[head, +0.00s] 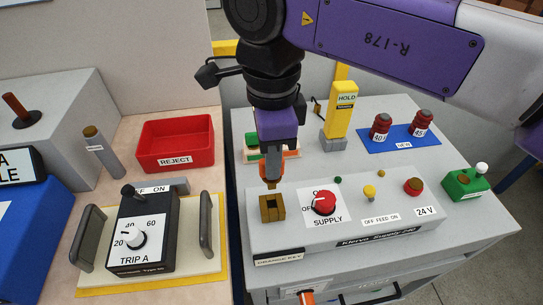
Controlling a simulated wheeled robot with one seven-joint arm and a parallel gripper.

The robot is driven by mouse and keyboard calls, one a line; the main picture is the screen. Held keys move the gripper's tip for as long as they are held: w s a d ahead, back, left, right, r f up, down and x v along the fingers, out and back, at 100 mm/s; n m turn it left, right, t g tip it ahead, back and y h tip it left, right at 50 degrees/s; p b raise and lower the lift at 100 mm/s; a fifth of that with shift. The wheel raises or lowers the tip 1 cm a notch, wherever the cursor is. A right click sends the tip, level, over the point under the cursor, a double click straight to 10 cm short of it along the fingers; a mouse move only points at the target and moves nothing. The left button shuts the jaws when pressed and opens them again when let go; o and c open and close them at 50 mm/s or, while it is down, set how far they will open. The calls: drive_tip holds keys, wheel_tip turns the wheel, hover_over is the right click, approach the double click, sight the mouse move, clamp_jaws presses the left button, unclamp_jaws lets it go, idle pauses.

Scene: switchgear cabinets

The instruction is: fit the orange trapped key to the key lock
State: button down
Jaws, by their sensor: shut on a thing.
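My gripper (273,165) points down over the front left of the grey supply panel. A brass-coloured block with a dark opening, which looks like the key lock (271,208), stands on the panel's left end, above the "ORANGE KEY" label. The lower tip at the gripper is just above and behind the block in the picture. I cannot tell whether they touch.
Right of the lock are a red rotary supply switch (324,203), a yellow lamp (369,192) and a red button (414,186). A yellow "HOLD" block (341,112) stands behind. A red reject tray (176,143) and the Trip A unit (143,232) are left.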

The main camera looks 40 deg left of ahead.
sight(272, 187)
drive_tip(key=shift+f+b, duration=1.45)
drive_tip(key=shift+f, duration=1.1)
drive_tip(key=shift+f+b, duration=1.35)
drive_tip(key=shift+f, duration=0.75)
drive_tip(key=c, duration=1.3)
unclamp_jaws()
drive_tip(key=shift+r, duration=0.1)
drive_tip(key=shift+c, duration=0.2)
drive_tip(key=shift+r, duration=3.9)
drive_tip(key=shift+a, duration=0.1)
